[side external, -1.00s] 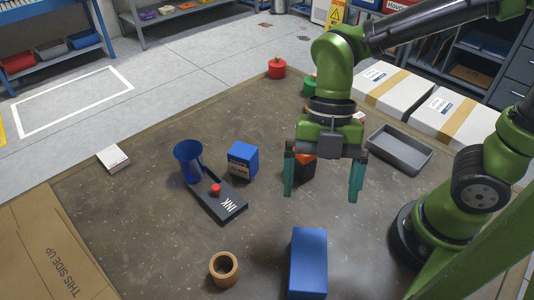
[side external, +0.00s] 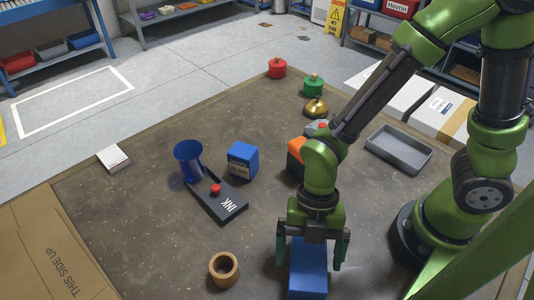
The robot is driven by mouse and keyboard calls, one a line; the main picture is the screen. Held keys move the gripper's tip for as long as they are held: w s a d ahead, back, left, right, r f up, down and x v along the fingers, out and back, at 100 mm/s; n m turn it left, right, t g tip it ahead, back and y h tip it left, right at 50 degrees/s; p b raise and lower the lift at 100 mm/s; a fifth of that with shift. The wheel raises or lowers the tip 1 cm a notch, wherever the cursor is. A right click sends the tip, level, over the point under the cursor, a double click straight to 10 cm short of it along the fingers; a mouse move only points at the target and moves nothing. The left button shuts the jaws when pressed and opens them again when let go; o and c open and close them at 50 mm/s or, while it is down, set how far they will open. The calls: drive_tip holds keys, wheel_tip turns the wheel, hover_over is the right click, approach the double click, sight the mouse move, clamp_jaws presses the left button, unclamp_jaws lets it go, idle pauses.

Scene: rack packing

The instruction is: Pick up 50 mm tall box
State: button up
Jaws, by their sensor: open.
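A long blue box (side external: 308,278) lies at the near edge of the mat; its visible faces show no readable label. My gripper (side external: 309,254) is open above its far end, with one finger at the left side and one at the right side. I cannot tell whether the fingers touch it. A smaller blue box (side external: 242,161) stands left of centre with a white label; its number is too small to read. I cannot tell from the labels which box is 50 mm tall.
A blue cup (side external: 188,162) stands by a black INK tray (side external: 222,204). An orange-and-black box (side external: 295,155) is partly behind my arm. A grey tray (side external: 399,149) is at right. The left of the mat is mostly clear.

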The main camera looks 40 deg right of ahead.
drive_tip(key=shift+x, duration=0.9)
drive_tip(key=shift+c, duration=0.2)
drive_tip(key=c, duration=1.2)
drive_tip(key=shift+r, duration=0.1)
drive_tip(key=shift+c, duration=0.2)
